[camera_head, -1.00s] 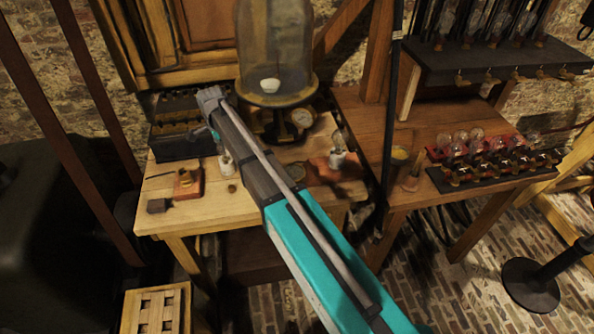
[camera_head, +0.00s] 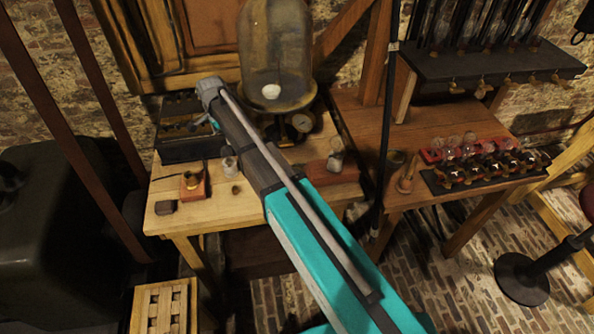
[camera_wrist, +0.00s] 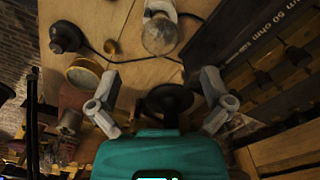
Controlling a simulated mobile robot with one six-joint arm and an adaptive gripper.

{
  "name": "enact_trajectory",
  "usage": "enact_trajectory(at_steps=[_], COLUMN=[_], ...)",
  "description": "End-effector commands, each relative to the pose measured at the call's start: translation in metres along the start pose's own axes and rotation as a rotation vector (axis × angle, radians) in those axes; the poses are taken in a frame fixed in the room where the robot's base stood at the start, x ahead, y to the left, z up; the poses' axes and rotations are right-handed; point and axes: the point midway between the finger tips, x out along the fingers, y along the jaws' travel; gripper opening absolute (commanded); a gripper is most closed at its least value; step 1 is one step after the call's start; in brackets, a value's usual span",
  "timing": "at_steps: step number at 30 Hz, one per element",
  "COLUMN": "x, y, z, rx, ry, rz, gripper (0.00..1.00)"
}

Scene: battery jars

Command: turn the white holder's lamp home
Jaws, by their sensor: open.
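A white holder with a clear glass lamp (camera_wrist: 160,35) shows at the top of the wrist view, its white body (camera_wrist: 160,8) cut by the frame edge. It appears to be the white holder (camera_head: 230,164) on the pale bench in the head view, partly hidden by my arm. My gripper (camera_wrist: 160,80) is open and empty, with its two fingers apart and the lamp beyond their tips. In the head view its fingers are mostly hidden. I cannot tell how far the lamp is seated.
A black box with lettering (camera_wrist: 245,45) lies close to the right finger. A brass ring (camera_wrist: 84,74) and a dark knob (camera_wrist: 65,37) with a cable are at the left. A glass bell jar (camera_head: 277,60) stands behind my arm. Several lamps stand on the right bench.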

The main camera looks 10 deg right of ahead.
Motion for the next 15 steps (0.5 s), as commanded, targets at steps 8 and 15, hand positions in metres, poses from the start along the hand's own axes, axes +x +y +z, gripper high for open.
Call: enact_trajectory(at_steps=[8,15], x=[-0.027,-0.047], y=[0.000,0.000], z=[0.000,0.000], rx=[0.000,0.000], ry=[0.000,0.000], rz=[0.000,0.000], gripper=[1.00,1.00])
